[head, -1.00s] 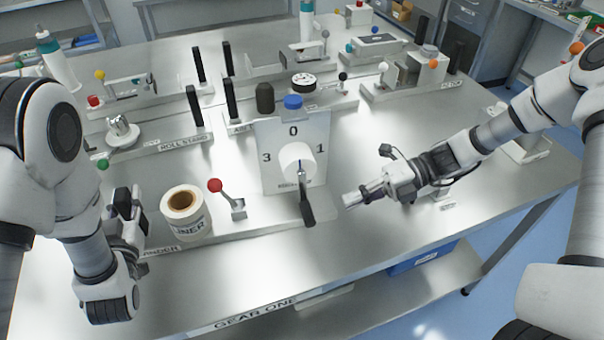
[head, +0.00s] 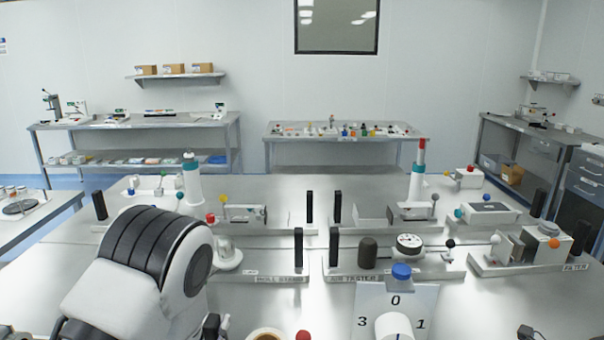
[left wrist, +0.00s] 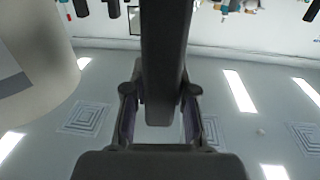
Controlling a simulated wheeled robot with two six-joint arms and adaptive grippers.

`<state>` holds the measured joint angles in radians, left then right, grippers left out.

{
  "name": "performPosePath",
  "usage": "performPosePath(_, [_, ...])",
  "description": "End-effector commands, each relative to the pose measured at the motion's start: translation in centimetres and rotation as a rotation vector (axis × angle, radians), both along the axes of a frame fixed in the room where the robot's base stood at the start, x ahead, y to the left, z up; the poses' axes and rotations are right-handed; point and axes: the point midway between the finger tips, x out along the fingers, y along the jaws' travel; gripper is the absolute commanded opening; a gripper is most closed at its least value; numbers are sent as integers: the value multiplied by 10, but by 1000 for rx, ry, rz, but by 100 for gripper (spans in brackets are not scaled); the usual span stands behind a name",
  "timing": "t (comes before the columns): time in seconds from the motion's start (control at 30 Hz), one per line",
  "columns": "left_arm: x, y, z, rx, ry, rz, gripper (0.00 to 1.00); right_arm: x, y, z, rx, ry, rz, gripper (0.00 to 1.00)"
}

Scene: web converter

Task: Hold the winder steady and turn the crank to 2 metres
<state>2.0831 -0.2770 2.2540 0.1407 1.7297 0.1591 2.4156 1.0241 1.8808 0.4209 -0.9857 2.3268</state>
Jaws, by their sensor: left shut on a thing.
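The winder's white dial plate (head: 372,296) stands at the bottom edge of the head view, with 0, 3 and 1 showing. Its white hub (head: 394,326) is cut off by the frame, and the crank handle is out of view. My left gripper (left wrist: 160,100) is shut on a dark upright bar (left wrist: 165,50) in the left wrist view. A pale roll (left wrist: 35,65) shows close by at left there. Only a small dark part of my right wrist shows at the bottom right of the head view; its fingers are out of frame.
Behind the dial stand an air-labelled tester unit (head: 350,278), a roll stand (head: 281,279) and a filter unit (head: 540,262). A red ball knob (head: 303,335) shows at the bottom edge. Bare metal tabletop (head: 470,310) lies right of the dial.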

Motion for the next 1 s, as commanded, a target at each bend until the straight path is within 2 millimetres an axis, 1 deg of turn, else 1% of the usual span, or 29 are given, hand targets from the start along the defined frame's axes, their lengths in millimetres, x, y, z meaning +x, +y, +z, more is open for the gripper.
performPosePath(0.03, [0, 0, 1, -1, -2, 2, 0, 0, 0, 0, 0, 0, 0, 0])
performPosePath(0.07, [0, 0, 1, -1, -3, 2, 29, 0, 0, 0, 0, 0, 0, 0])
performPosePath(0.1, [1, 0, 1, -1, -3, 2, 43, 0, 0, 0, 0, 0, 0, 0])
performPosePath(0.13, [1, 0, 1, -1, -4, 2, 54, 0, 0, 0, 0, 0, 0, 0])
performPosePath(0.4, [1, 0, 2, -1, -7, 1, 55, 0, 0, 0, 0, 0, 0, 0])
performPosePath(0.5, [-4, 1, 2, -1, -6, 1, 55, 0, 0, 0, 0, 0, 0, 0])
performPosePath(0.57, [-11, 1, 1, 0, -4, 1, 55, 0, 0, 0, 0, 0, 0, 0])
performPosePath(0.8, [-58, 6, 1, 1, 0, 1, 55, 0, 0, 0, 0, 0, 0, 0])
performPosePath(0.9, [-70, 7, 1, 0, -3, 1, 55, 0, 0, 1, 0, 0, 0, 0])
performPosePath(1.0, [-74, 8, 2, 0, -5, 2, 55, 0, 0, 1, 0, 0, 0, 0])
